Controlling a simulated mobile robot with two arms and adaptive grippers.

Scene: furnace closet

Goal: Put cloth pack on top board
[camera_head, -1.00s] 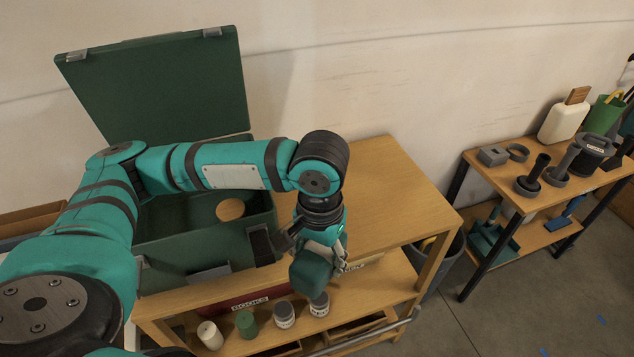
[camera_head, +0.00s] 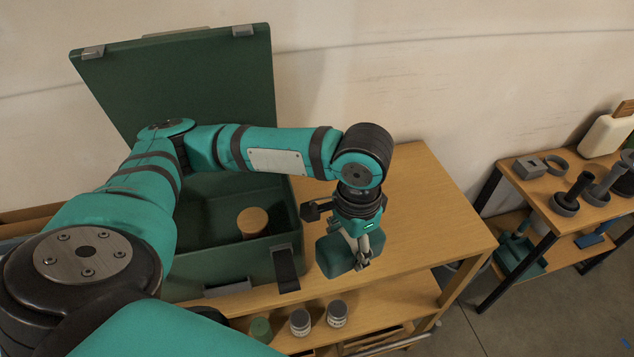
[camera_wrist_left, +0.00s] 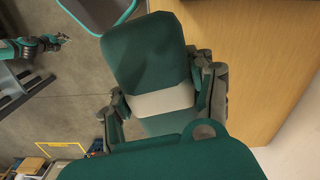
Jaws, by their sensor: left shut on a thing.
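The cloth pack (camera_head: 335,257) is a dark green soft block with a pale band, clear in the left wrist view (camera_wrist_left: 145,52). My left gripper (camera_head: 360,258) is shut on it, with one finger on each side of the band in the left wrist view (camera_wrist_left: 160,98). In the head view the pack appears by the front edge of the wooden top board (camera_head: 425,215); its height over the board is hard to tell. The board's right part is bare. What looks like my right gripper (camera_wrist_left: 58,42) shows small in the left wrist view; its jaws are unclear.
An open green case (camera_head: 225,262) with a raised lid stands left of the pack, holding a round wooden-topped thing (camera_head: 252,222). Jars (camera_head: 337,313) stand on the lower shelf. A second bench (camera_head: 540,190) with tools is at the right.

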